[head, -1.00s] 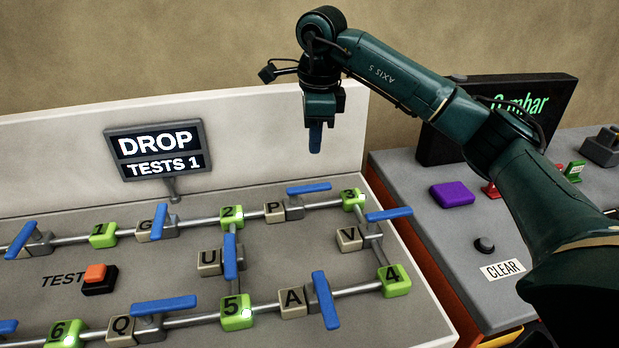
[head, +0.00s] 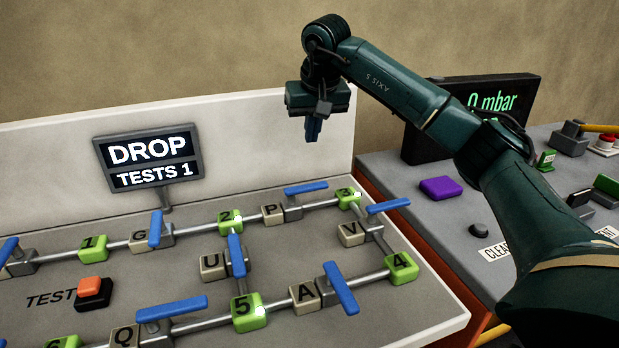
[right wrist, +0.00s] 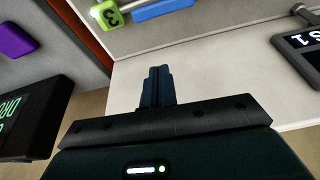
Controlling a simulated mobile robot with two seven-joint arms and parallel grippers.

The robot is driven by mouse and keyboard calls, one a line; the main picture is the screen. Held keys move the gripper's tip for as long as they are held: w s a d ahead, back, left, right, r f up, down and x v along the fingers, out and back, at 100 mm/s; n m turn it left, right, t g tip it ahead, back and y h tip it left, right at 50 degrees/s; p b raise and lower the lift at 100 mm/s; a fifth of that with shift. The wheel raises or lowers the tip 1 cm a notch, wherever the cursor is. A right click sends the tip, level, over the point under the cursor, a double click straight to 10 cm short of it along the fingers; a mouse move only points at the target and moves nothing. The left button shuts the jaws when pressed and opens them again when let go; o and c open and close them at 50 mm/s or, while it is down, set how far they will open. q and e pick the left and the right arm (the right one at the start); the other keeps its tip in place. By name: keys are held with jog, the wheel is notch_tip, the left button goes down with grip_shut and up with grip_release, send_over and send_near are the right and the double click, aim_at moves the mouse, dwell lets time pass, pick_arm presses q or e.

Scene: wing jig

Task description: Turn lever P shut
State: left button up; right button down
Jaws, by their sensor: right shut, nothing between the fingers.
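Lever P is a blue bar (head: 306,188) on a grey valve body, beside the beige block marked P (head: 273,214). It lies nearly along the pipe between green nodes 2 (head: 230,221) and 3 (head: 348,198). My right gripper (head: 312,131) hangs above and behind lever P, pointing down, apart from it. Its blue fingers are shut with nothing between them. The right wrist view shows the closed fingers (right wrist: 159,86), green node 3 (right wrist: 106,13) and part of a blue lever near the top edge. My left gripper is not in view.
Other blue levers stand close by at G (head: 155,229), U (head: 235,255), V (head: 388,206) and A (head: 341,288). A sign reading DROP TESTS 1 (head: 150,158) stands behind the pipes. A side bench at right holds a purple block (head: 441,188) and a display reading 0 mbar.

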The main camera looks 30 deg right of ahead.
jog(key=shift+n, duration=0.3)
jog(key=shift+d+f, duration=0.1)
jog(key=x, duration=1)
jog(key=shift+s, duration=0.15)
jog(key=shift+s+a+p, duration=0.15)
jog(key=shift+s, duration=0.4)
jog(key=shift+s+a+p, duration=0.15)
jog(key=shift+s, duration=0.4)
jog(key=shift+s+a, duration=0.2)
jog(key=shift+s, duration=0.55)
